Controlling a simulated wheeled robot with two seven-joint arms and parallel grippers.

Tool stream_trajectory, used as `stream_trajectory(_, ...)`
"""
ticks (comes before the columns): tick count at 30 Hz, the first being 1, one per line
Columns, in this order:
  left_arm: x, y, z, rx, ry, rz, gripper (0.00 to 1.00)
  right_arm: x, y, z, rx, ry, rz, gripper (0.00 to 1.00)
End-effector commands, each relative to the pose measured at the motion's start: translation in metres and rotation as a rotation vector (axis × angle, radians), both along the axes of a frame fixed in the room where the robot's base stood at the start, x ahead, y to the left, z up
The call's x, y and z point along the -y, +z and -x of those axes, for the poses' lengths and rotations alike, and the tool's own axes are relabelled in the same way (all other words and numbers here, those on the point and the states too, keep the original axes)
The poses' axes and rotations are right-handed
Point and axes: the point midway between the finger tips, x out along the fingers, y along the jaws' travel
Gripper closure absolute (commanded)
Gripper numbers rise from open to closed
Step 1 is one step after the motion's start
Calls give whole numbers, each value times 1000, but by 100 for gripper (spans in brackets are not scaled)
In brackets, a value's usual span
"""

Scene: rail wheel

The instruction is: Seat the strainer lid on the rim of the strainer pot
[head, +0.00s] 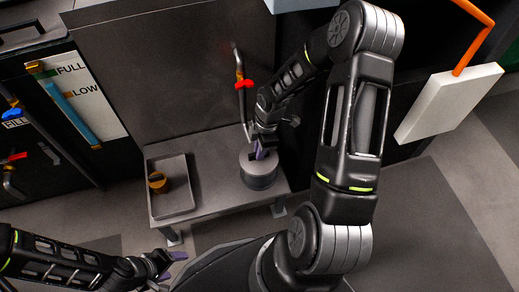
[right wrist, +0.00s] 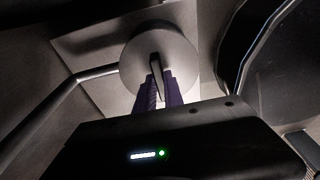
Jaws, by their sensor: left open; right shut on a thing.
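The strainer pot (head: 260,182) is a dark grey round vessel on the low bench under a pipe. The strainer lid (head: 252,165) is a grey disc over the pot's top. In the right wrist view the lid (right wrist: 185,60) shows as a pale disc with an upright handle, and it hides the pot. My right gripper (head: 260,153) is shut on the lid's handle; its purple fingers (right wrist: 158,88) stand on both sides of it. I cannot tell whether the lid touches the rim all round. My left gripper (head: 172,264) is open and empty, low and left, away from the bench.
The bench (head: 214,152) also holds a shallow grey tray (head: 172,208) with a small brass-coloured part (head: 157,183) in it. A red-handled valve (head: 244,85) and pipe rise behind the pot. A gauge panel (head: 88,95) stands left. A white box (head: 449,101) is at right.

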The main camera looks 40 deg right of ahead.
Motion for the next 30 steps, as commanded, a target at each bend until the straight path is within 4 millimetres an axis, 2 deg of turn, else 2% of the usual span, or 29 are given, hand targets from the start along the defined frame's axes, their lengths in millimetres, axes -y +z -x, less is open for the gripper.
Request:
stream_trajectory(12, 0, -5, 0, 0, 0, 0, 38, 0, -6, 0, 1, 0, 0, 100)
stream_trajectory(13, 0, -5, 0, 0, 0, 0, 38, 0, -6, 0, 1, 0, 0, 87)
stream_trajectory(22, 0, -5, 0, 0, 0, 0, 38, 0, -7, 0, 0, 0, 0, 62)
stream_trajectory(30, 0, -5, 0, 1, 1, 0, 38, 0, -7, 0, 0, 0, 0, 62)
